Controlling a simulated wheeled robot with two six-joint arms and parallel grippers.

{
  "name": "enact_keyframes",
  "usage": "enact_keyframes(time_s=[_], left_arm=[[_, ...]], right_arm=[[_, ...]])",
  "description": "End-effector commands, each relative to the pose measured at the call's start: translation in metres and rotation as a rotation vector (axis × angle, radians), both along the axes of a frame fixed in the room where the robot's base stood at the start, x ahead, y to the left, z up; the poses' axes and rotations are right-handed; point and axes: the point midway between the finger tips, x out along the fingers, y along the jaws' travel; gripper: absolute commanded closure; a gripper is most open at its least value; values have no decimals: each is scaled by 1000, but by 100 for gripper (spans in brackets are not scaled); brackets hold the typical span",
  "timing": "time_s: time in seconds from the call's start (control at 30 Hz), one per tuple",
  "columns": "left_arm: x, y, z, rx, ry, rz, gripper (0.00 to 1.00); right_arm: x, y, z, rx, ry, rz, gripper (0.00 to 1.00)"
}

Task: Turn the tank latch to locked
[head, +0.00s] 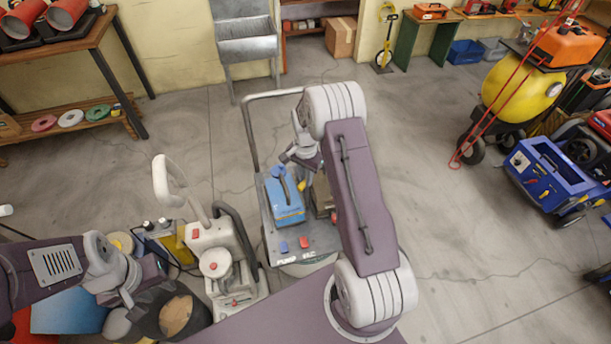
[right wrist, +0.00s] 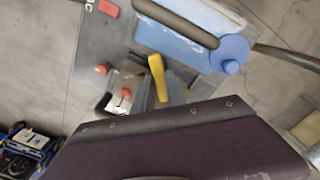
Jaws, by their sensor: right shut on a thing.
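A blue tank (head: 288,207) with a dark handle sits on a grey wheeled machine (head: 318,238) in the head view. In the right wrist view the blue tank (right wrist: 193,42) is at the top, with a round blue knob on its right. A yellow latch lever (right wrist: 157,75) stands beside the tank. My right gripper (right wrist: 160,92) is shut on this lever, with its grey fingers on both sides. In the head view my right gripper (head: 301,170) is at the tank's upper right side, partly hidden by my arm. My left gripper (head: 132,308) is low at the left; its fingers are unclear.
A white and grey machine (head: 220,260) with a raised handle stands close on the left. The grey machine has a tall push bar (head: 250,125) and a red button (head: 304,242). A blue cart (head: 550,172) and a yellow tank machine (head: 522,90) stand at right. Floor between is clear.

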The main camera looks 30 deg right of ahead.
Motion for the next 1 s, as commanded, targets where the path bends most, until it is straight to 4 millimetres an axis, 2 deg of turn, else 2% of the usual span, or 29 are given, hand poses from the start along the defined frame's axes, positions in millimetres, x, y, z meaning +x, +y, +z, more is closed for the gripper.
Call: enact_keyframes(time_s=[0.6, 1.0], left_arm=[[0, 0, 10, 0, 0, 0, 61], [0, 0, 12, 0, 0, 0, 61]], right_arm=[[1, -1, 2, -2, -5, -533, 100], [2, -1, 1, -1, -6, -706, 100]])
